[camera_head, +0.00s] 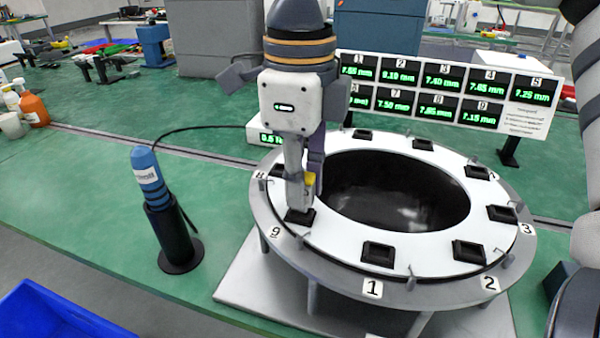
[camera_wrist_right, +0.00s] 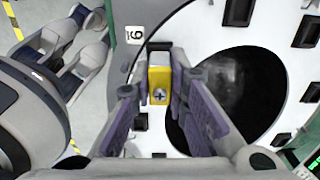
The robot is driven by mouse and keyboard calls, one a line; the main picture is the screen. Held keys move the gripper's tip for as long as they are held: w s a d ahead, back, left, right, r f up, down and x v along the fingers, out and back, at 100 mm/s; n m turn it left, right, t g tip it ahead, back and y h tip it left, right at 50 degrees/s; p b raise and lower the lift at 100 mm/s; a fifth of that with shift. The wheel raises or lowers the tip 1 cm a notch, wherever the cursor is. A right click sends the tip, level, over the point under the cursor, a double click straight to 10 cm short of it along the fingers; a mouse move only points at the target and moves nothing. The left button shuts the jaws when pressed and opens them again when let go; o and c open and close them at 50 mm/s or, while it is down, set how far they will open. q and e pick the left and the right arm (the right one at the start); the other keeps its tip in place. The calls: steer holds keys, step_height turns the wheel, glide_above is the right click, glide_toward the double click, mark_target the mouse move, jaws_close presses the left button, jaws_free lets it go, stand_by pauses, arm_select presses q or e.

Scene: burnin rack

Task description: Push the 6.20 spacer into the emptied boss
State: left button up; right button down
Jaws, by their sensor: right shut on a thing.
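My right gripper (camera_head: 304,190) points down over the ring fixture (camera_head: 335,232), at the black square boss (camera_head: 299,216) beside label 9. It is shut on a small yellow spacer (camera_head: 310,180). In the right wrist view the yellow spacer (camera_wrist_right: 160,82), with a screw-like mark on its face, sits between the two fingers (camera_wrist_right: 160,95). The dark boss (camera_wrist_right: 158,46) shows just beyond it, near the 9 label. The fingers hide much of the boss, so I cannot tell how far the spacer is in. The spacer's size marking is not readable.
Other black bosses, such as the one at label 1 (camera_head: 378,252), ring the large dark central opening (camera_head: 395,190). A display board (camera_head: 440,92) with green mm readings stands behind. A blue-topped cabled tool (camera_head: 147,170) stands in a black holder left. A blue bin (camera_head: 50,318) is lower left.

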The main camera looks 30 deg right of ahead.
steer(key=shift+f, duration=0.75)
steer(key=c, duration=1.5)
jaws_free()
step_height(320, 180, up, 12)
